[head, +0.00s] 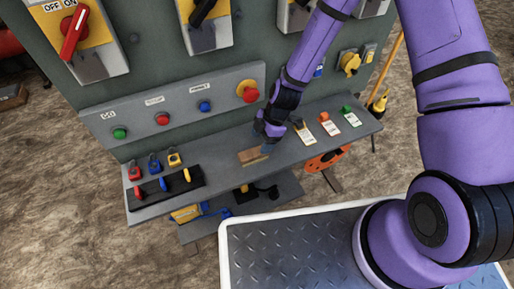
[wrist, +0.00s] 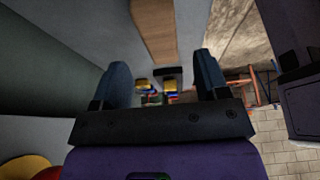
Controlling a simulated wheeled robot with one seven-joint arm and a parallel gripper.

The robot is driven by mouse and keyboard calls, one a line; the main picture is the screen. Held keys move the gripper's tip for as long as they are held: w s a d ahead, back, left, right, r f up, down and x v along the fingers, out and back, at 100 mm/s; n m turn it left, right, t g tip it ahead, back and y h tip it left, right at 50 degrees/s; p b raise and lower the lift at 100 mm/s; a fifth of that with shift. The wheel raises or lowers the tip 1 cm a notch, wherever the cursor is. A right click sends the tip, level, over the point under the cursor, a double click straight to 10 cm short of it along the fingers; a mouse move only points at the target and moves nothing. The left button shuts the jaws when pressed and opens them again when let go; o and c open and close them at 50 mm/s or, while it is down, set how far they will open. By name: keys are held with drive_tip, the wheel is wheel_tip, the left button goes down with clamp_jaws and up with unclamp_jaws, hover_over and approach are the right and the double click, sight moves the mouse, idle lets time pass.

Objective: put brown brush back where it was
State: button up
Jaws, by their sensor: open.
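The brown brush (head: 253,156) lies on the grey shelf (head: 222,164) below the button panel, near the middle of the shelf. My gripper (head: 266,146) is low over the shelf, just right of the brush. In the wrist view the two dark fingers of my gripper (wrist: 161,65) stand apart with nothing held between them. A brown bar that looks like the brush (wrist: 153,28) shows beyond the fingertips, at the top middle. I cannot tell whether a finger touches the brush.
Several tags (head: 329,127) lie right of my gripper. The button panel (head: 180,108) rises behind the shelf. A lower shelf (head: 240,213) holds yellow and blue items. Bare shelf lies left of the brush.

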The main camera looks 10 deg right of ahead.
drive_tip(key=shift+v, duration=2.4)
drive_tip(key=shift+d, duration=0.1)
drive_tip(key=d+r+m+t+h, duration=0.1)
drive_tip(key=d+r+m, duration=0.25)
drive_tip(key=r, duration=0.55)
drive_tip(key=s+d+r+m+t+h, duration=0.1)
drive_tip(key=d+r+m, duration=0.25)
drive_tip(key=r, duration=0.45)
drive_tip(key=d+r+m+t+h, duration=0.15)
drive_tip(key=d+r, duration=0.25)
drive_tip(key=r, duration=0.5)
drive_tip(key=s+d+r+m+t, duration=0.1)
drive_tip(key=s+d+r+m, duration=0.3)
drive_tip(key=s+r+m, duration=0.2)
drive_tip(key=s+d+r+m+t, duration=0.2)
drive_tip(key=s+d+r+m, duration=0.3)
drive_tip(key=s+r, duration=0.5)
drive_tip(key=s+m, duration=0.1)
drive_tip(key=s, duration=0.2)
drive_tip(key=shift+r+m+h, duration=0.35)
drive_tip(key=shift+r, duration=0.05)
drive_tip(key=shift+w, duration=0.1)
